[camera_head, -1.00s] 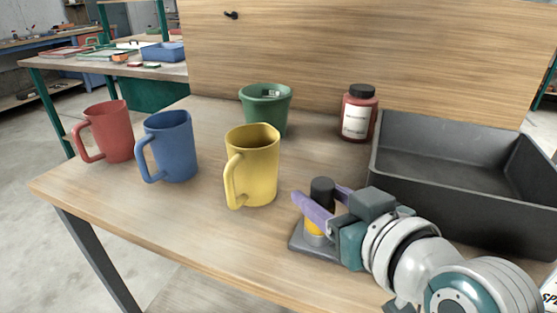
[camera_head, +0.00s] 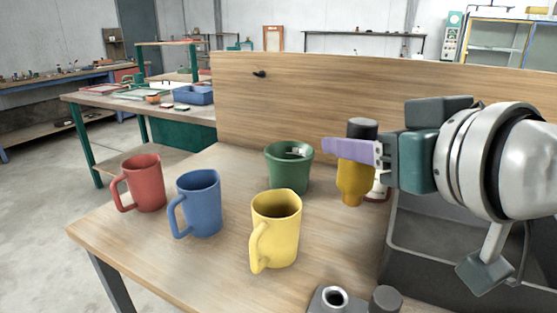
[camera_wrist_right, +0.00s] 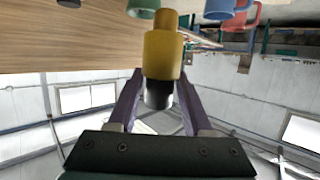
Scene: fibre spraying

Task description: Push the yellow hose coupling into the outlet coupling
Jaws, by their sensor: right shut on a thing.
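The yellow hose coupling (camera_head: 354,183) has a black upper part and hangs upright in the air in my right gripper (camera_head: 352,150). The gripper's purple fingers are shut on the black part. In the right wrist view the coupling (camera_wrist_right: 163,57) sits between the fingers (camera_wrist_right: 158,98), its yellow end clear of them. A grey base with an open metal ring (camera_head: 335,298) and a dark round post (camera_head: 385,299) stands at the bottom edge of the head view, below and apart from the coupling. I cannot tell surely which part is the outlet coupling. My left gripper is not in view.
A yellow mug (camera_head: 275,232), blue mug (camera_head: 196,205), red mug (camera_head: 143,184) and green pot (camera_head: 289,166) stand on the table to the left. A black bin (camera_head: 420,243) is at right, partly behind my arm. The bottle is mostly hidden behind the coupling.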

